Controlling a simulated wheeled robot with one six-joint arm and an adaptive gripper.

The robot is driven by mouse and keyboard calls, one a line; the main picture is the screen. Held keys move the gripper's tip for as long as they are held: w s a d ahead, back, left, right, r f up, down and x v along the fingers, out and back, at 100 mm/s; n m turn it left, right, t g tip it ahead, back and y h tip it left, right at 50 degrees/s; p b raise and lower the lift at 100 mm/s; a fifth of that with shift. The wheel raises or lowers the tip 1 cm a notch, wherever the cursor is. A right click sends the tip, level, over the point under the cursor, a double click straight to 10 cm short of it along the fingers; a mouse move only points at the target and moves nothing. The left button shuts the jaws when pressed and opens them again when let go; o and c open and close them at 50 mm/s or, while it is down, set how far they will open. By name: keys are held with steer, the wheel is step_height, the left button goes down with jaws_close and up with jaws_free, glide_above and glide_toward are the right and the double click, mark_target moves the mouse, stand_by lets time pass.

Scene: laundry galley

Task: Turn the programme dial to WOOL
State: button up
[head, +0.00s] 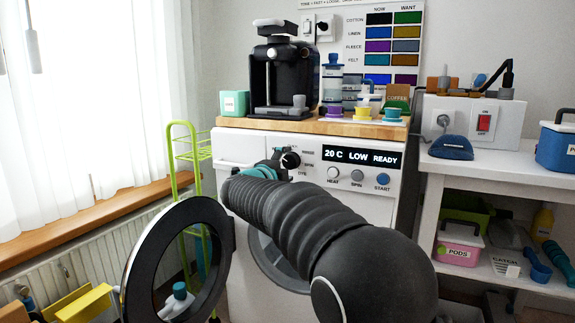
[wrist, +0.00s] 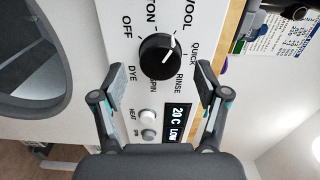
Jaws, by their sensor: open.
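The black programme dial (wrist: 157,58) shows in the wrist view on the washer's white panel. Its white pointer mark is on the upper right side, roughly towards the WOOL label (wrist: 187,15); I cannot tell whether it lines up exactly. OFF, DYE, SPIN, RINSE and QUICK are also printed around it. My gripper (wrist: 161,78) is open and empty, with one finger on each side below the dial and a gap to both sides of it. In the head view my gripper (head: 277,163) is at the dial (head: 291,160), and my arm hides much of the panel.
The washer display (head: 361,157) reads 20 C LOW READY. HEAT (head: 333,173), SPIN (head: 357,175) and START (head: 382,180) buttons sit below it. The wooden top (head: 240,123) carries a coffee machine (head: 283,75) and cups. The round door (wrist: 38,60) is left in the wrist view.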

steer(key=v, duration=1)
steer(key=shift+s, duration=0.1)
